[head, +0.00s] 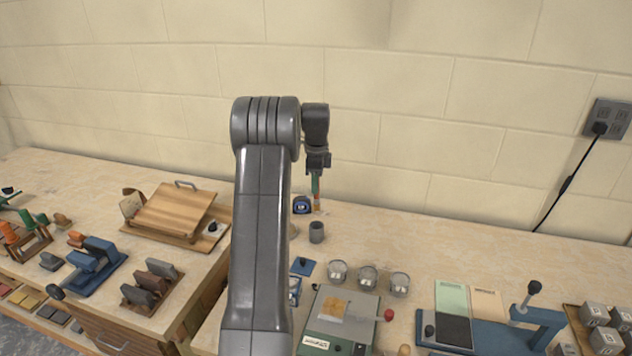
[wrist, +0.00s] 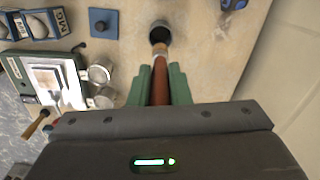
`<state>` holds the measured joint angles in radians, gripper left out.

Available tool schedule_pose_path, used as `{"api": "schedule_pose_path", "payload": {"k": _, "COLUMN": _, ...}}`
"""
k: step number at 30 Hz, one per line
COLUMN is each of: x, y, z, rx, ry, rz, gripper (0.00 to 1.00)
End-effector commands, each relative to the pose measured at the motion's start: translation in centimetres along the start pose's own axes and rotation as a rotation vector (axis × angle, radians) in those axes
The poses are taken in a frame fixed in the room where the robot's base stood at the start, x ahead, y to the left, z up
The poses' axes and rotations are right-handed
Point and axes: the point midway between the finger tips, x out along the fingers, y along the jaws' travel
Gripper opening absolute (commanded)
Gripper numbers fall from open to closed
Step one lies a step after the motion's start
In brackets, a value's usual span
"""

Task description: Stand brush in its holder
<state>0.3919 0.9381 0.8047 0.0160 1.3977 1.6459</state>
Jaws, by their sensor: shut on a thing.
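My gripper (head: 316,181), with green fingers, is shut on the brush (head: 317,203) and holds it in the air, roughly upright, pointing down. In the wrist view the brush (wrist: 160,88) shows a red-brown shaft between the fingers and a paler end beyond them. The holder looks to be the small dark grey cup (head: 316,236) standing on the bench. In the head view the brush's lower end is above the cup with a gap. In the wrist view the brush's far end lines up with the near rim of the cup (wrist: 160,30), whose dark opening shows.
A blue tape measure (head: 302,205) lies behind the cup. A small blue plate with a knob (head: 302,267) lies nearby. Bench right of the cup is clear.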

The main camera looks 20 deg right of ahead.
Motion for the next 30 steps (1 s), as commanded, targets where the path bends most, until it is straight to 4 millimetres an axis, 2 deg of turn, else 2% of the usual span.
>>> {"api": "schedule_pose_path", "payload": {"k": 3, "x": 1.3, "y": 0.0, "z": 0.0, "rx": 0.0, "ry": 0.0, "rz": 0.001, "gripper": 0.0}}
{"api": "schedule_pose_path", "payload": {"k": 30, "x": 8.3, "y": 0.0, "z": -0.1, "rx": 0.0, "ry": 0.0, "rz": 0.001, "gripper": 0.0}}
